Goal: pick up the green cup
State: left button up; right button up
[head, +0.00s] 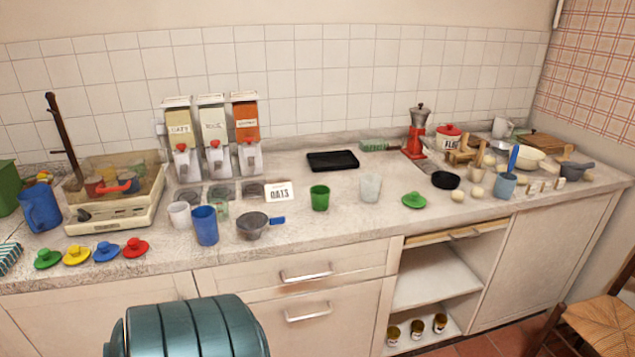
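A green cup (320,198) stands upright on the countertop, near the middle of the head view. A second, clear greenish glass (221,209) stands further left behind a blue cup (205,225). Neither of my grippers shows in the head view.
A pot with a blue handle (254,225) sits left of the green cup, and a black tray (333,160) lies behind it. A green lid (414,200) lies to the right. The counter directly in front of the cup is clear.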

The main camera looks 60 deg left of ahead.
aim_at(320, 199)
jog(key=u, duration=1.6)
